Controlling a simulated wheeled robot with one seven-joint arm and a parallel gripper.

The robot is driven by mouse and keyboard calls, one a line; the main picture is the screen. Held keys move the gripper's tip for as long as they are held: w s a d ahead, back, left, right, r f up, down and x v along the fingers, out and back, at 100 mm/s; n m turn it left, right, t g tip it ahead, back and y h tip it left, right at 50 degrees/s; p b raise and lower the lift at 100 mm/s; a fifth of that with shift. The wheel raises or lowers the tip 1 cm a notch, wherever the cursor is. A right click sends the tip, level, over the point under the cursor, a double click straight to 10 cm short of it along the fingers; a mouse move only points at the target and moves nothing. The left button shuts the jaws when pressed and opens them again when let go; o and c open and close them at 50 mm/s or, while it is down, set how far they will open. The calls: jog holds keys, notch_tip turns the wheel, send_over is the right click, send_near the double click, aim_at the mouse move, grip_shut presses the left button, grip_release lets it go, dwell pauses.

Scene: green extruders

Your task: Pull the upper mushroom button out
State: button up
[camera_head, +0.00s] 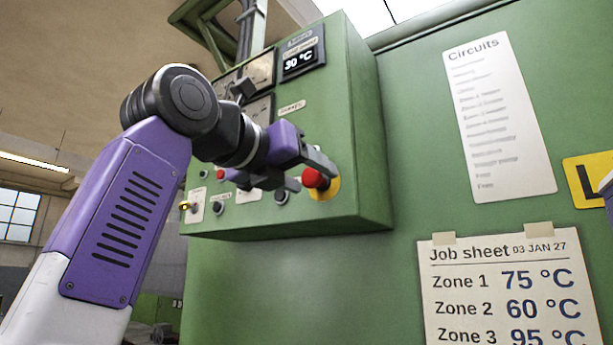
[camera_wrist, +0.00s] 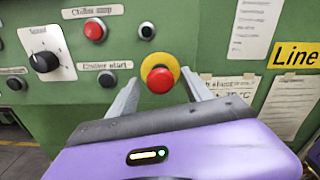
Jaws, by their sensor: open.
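A red mushroom button on a round yellow plate (camera_head: 317,178) sits at the lower right of the green control box. In the wrist view the red mushroom button (camera_wrist: 160,79) is centred just beyond the gap between my fingers. My gripper (camera_head: 308,173) is open, with its fingertips close to this button, and it also shows in the wrist view (camera_wrist: 161,88). Nothing is held. I cannot tell whether the fingertips reach past the button's head. A smaller red button (camera_wrist: 95,30) under a "Chiller stop" label is higher and to the left in the wrist view.
The control box (camera_head: 345,120) carries a speed knob (camera_wrist: 45,62), small black buttons and a display reading 30 °C (camera_head: 300,60). A job sheet (camera_head: 505,290) and a circuits list (camera_head: 500,120) hang to its right. Space below the box looks open.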

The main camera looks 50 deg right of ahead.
jog(key=a+b, duration=0.2)
jog(key=a, duration=0.5)
jog(key=shift+s+a, duration=0.15)
jog(key=shift+a, duration=0.2)
jog(key=shift+r, duration=0.1)
